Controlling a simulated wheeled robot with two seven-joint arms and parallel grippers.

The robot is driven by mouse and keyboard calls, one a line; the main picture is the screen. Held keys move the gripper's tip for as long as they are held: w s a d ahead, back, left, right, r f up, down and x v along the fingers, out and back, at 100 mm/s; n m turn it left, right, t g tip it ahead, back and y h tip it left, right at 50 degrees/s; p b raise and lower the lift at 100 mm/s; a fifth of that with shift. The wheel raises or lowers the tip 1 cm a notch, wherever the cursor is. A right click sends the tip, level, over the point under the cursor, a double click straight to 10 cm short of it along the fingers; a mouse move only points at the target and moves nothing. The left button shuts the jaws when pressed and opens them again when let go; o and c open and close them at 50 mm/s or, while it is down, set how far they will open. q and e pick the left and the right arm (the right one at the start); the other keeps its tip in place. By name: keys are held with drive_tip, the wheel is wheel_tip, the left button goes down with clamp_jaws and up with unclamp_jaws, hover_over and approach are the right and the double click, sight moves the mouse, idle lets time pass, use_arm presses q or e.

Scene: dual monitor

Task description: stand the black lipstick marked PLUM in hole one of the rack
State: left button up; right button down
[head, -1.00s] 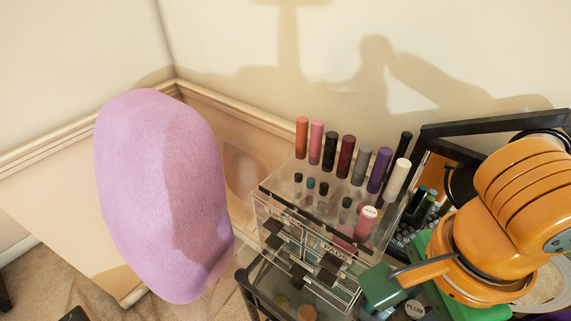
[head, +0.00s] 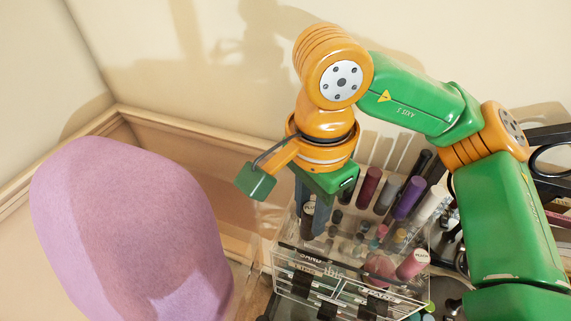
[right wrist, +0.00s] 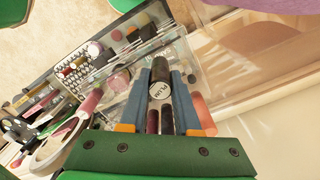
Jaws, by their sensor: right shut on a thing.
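My right gripper (head: 310,205) is shut on the black lipstick marked PLUM (head: 308,222), at the left part of the clear rack (head: 345,272). In the right wrist view the lipstick's round white PLUM label (right wrist: 160,90) faces the camera between the two blue-grey fingers. Its lower end is hidden, so I cannot tell whether it is in a hole or just above the rack. A maroon tube (head: 369,188), a purple tube (head: 409,198) and a white tube (head: 430,205) stand in the back row. My left gripper is not in view.
A pink-topped lipstick (head: 413,264) stands at the rack's front right. Small short tubes fill the rack's middle. A large lilac rounded form (head: 130,235) fills the left. A hand mirror (right wrist: 70,145) shows in the right wrist view. My arm hides part of the back row.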

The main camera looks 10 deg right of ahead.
drive_tip(key=shift+w+a+f+p, duration=0.2)
drive_tip(key=shift+w+f+p, duration=0.05)
drive_tip(key=shift+w+f, duration=0.25)
drive_tip(key=shift+w+a+f+p, duration=0.2)
drive_tip(key=shift+w+f, duration=0.25)
drive_tip(key=shift+f, duration=0.05)
drive_tip(key=f, duration=0.1)
drive_tip(key=f+p, duration=0.1)
drive_tip(key=shift+s+d+f+p, duration=0.1)
drive_tip(key=shift+s+f+p, duration=0.15)
drive_tip(key=shift+f+p, duration=0.05)
drive_tip(key=shift+f, duration=0.2)
drive_tip(key=shift+w+f+b, duration=0.15)
drive_tip(key=shift+f+b, duration=0.05)
drive_tip(key=shift+b, duration=0.2)
drive_tip(key=c, duration=0.6)
unclamp_jaws()
